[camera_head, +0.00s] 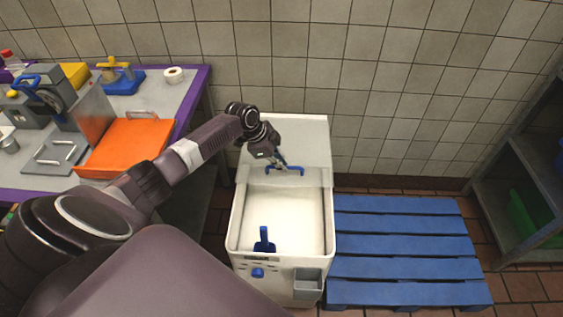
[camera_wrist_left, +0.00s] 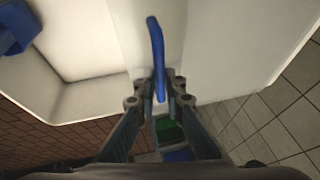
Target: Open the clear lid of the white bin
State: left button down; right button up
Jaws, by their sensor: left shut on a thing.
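The white bin (camera_head: 233,228) stands on the floor in the middle of the head view. Its front part looks uncovered, with pale contents (camera_head: 285,215) and a blue scoop (camera_head: 264,240) inside. The lid's blue handle (camera_head: 290,170) is at the back of this opening; it also shows in the left wrist view (camera_wrist_left: 156,45). The lid itself is hard to make out against the white bin, so its exact angle is unclear. My left gripper (camera_head: 277,164) is shut on the blue handle, which passes between its fingers in the left wrist view (camera_wrist_left: 160,92). My right gripper is out of view.
A purple-edged table (camera_head: 190,100) at the left holds an orange board (camera_head: 130,145) and a slicer (camera_head: 60,100). A blue pallet (camera_head: 405,245) lies right of the bin. A grey shelf (camera_head: 530,150) stands far right. A tiled wall is behind the bin.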

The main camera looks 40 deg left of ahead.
pick_arm(q)
jog(key=c, duration=2.4)
grip_release()
jog(key=shift+o, duration=1.9)
jog(key=v, duration=1.2)
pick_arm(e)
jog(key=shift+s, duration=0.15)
